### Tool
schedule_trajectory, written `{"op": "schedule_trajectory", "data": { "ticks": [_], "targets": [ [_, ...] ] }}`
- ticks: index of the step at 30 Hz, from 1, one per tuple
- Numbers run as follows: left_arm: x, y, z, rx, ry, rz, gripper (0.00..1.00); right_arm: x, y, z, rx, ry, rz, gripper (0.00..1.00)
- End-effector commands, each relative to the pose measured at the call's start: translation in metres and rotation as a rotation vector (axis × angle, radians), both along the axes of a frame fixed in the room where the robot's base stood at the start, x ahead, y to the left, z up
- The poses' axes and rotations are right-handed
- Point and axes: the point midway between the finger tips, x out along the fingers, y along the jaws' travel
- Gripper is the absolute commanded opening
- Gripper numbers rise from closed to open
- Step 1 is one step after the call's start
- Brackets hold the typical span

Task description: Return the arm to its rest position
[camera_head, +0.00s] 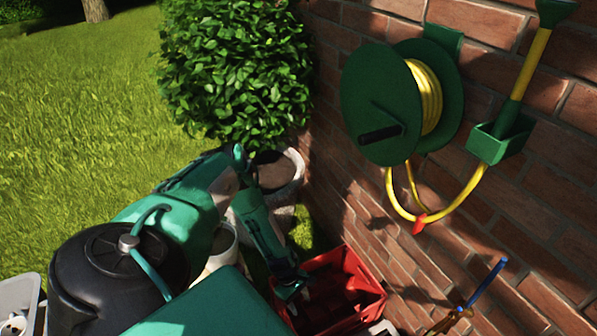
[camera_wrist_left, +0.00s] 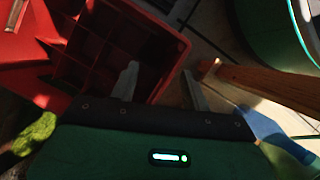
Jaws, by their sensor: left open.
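My left arm (camera_head: 180,210), green and grey, comes in from the left and bends down at the middle of the head view. Its gripper (camera_head: 291,290) points down beside the left part of a red crate (camera_head: 352,268). In the left wrist view the two pale fingers of the gripper (camera_wrist_left: 160,80) stand apart with nothing between them. The red crate (camera_wrist_left: 90,22), divided into compartments, lies just beyond and to the left of the fingers there. My right gripper is in neither view.
A brick wall (camera_head: 500,215) with a green hose reel (camera_head: 380,104) and yellow hose borders the right side. A leafy bush (camera_head: 235,65) and a pale pot (camera_head: 292,165) stand behind the arm. A wooden bar (camera_wrist_left: 265,86) lies right of the fingers.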

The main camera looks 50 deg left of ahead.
Motion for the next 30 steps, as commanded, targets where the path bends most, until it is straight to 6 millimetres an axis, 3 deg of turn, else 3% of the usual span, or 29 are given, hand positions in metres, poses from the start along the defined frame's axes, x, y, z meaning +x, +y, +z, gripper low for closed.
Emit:
{"op": "schedule_trajectory", "data": {
  "ticks": [6, 24, 27, 30],
  "targets": [
    [-0.001, 0.004, 0.009, 0.000, 0.000, 0.001, 0.47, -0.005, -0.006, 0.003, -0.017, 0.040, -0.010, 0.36],
    [0.000, 0.003, 0.009, -0.002, 0.001, 0.003, 0.47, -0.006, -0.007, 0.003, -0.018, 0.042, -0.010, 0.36],
    [0.004, -0.007, 0.014, -0.020, 0.004, 0.046, 0.47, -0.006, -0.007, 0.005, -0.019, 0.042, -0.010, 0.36],
    [0.018, -0.034, 0.029, -0.071, 0.018, 0.171, 0.47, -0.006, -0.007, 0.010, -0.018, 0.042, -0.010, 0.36]
  ]
}}
